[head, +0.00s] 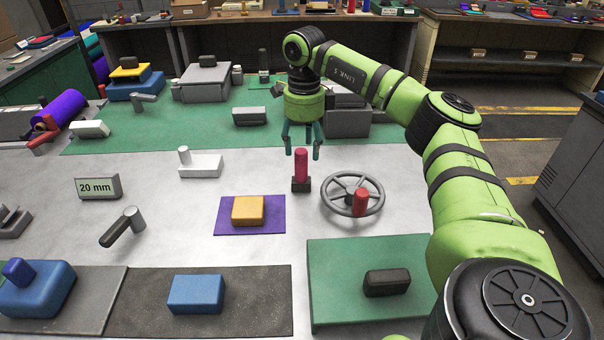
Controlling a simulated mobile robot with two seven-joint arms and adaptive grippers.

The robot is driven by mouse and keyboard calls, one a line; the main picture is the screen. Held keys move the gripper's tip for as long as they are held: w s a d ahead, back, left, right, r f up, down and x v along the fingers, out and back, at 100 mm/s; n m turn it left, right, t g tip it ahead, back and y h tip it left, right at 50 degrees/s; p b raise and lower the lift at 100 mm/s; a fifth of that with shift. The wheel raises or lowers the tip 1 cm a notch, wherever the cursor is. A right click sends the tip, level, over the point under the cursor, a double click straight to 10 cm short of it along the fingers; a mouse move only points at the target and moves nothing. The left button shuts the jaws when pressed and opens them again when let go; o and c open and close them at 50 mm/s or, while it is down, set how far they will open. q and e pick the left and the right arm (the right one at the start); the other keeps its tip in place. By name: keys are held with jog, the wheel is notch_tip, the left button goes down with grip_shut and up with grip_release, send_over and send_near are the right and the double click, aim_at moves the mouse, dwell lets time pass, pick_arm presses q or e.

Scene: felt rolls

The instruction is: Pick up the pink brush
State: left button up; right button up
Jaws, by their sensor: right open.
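The pink brush (301,166) stands upright on the pale tabletop near the middle of the head view, its lower end a dark block (301,186). My right gripper (302,150) points down from above it and is open. One finger shows on each side of the brush's top, with gaps between. I cannot tell how deep the fingers reach around it. My left gripper is not in view.
A grey handwheel (334,206) with a red knob stands just right of the brush. An orange block (248,210) lies on a purple mat (224,228) to the front left. A grey block (249,116) lies behind on the green mat (158,135).

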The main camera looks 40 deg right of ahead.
aim_at(302, 170)
jog(key=shift+a+f, duration=0.25)
jog(key=shift+f, duration=0.8)
jog(key=f, duration=0.1)
jog(key=f+p, duration=0.1)
jog(key=f, duration=0.3)
jog(key=shift+w+d+f, duration=0.1)
jog(key=shift+w+f, duration=0.05)
jog(key=shift+w, duration=0.15)
jog(key=shift+f, duration=0.45)
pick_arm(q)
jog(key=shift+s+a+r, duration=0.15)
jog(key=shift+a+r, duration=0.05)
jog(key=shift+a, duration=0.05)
pick_arm(e)
jog(key=shift+c, duration=0.4)
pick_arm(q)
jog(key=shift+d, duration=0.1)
pick_arm(e)
grip_shut()
